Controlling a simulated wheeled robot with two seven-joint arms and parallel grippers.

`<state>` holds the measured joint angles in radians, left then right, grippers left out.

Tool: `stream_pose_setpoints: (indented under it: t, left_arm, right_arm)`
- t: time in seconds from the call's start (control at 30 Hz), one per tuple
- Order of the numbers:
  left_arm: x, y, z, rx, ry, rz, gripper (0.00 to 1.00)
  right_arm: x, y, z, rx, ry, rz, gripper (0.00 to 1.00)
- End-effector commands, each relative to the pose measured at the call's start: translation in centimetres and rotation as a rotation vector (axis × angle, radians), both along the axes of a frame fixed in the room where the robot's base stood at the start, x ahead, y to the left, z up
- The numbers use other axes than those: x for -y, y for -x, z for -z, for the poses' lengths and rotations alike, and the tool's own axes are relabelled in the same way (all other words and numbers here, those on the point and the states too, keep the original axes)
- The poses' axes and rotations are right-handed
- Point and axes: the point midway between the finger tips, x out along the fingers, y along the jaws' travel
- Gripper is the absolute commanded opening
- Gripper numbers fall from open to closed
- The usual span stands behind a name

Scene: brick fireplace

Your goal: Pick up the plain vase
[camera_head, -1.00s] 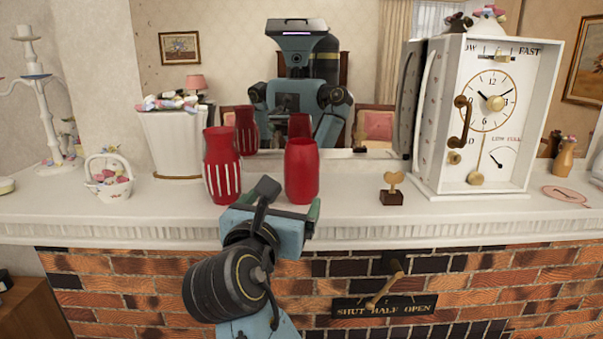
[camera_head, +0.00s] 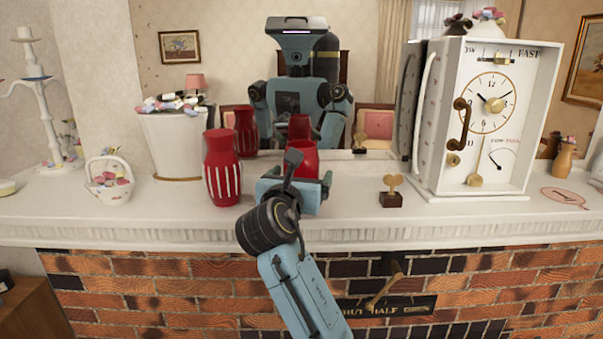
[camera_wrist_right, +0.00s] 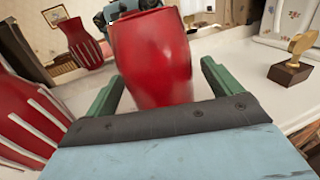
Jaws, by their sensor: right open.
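The plain vase (camera_head: 303,161) is glossy red and stands upright on the white mantel. My right gripper (camera_head: 300,184) is in front of it and hides its lower part in the head view. In the right wrist view, the plain vase (camera_wrist_right: 152,60) is between the two green fingers of the open right gripper (camera_wrist_right: 160,88), with a small gap visible at the right finger. A red vase with white stripes (camera_head: 222,168) stands just left of the gripper. It also shows at the left edge of the right wrist view (camera_wrist_right: 30,115). My left gripper is not in view.
A mirror (camera_head: 345,60) behind the mantel (camera_head: 120,215) reflects the vases and me. Left are a white planter (camera_head: 175,145) and a basket of sweets (camera_head: 108,183). Right are a small heart-shaped key on a block (camera_head: 392,192) and a large white clock box (camera_head: 480,120).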

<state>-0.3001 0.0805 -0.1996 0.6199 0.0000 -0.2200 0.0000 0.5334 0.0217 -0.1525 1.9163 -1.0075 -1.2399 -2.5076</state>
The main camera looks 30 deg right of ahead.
Motion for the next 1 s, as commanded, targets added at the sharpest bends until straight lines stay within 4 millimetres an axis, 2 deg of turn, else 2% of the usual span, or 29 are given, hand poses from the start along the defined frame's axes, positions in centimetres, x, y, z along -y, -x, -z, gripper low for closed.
stream_pose_setpoints:
  t: [0.1, 0.33, 0.77, 1.0]
  left_arm:
    - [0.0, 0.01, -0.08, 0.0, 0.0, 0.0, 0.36]
    - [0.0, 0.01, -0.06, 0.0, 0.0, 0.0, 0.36]
    - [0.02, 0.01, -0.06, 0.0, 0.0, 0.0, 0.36]
    - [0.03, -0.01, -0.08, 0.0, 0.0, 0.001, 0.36]
  right_arm:
    - [0.64, -0.58, -0.04, 0.0, 0.0, 0.0, 0.9]
    - [0.69, -0.64, 0.01, 0.0, 0.0, -0.001, 0.89]
    - [0.65, -0.61, 0.02, -0.001, -0.001, -0.001, 0.33]
    - [0.64, -0.59, -0.21, 0.003, 0.0, -0.001, 0.31]
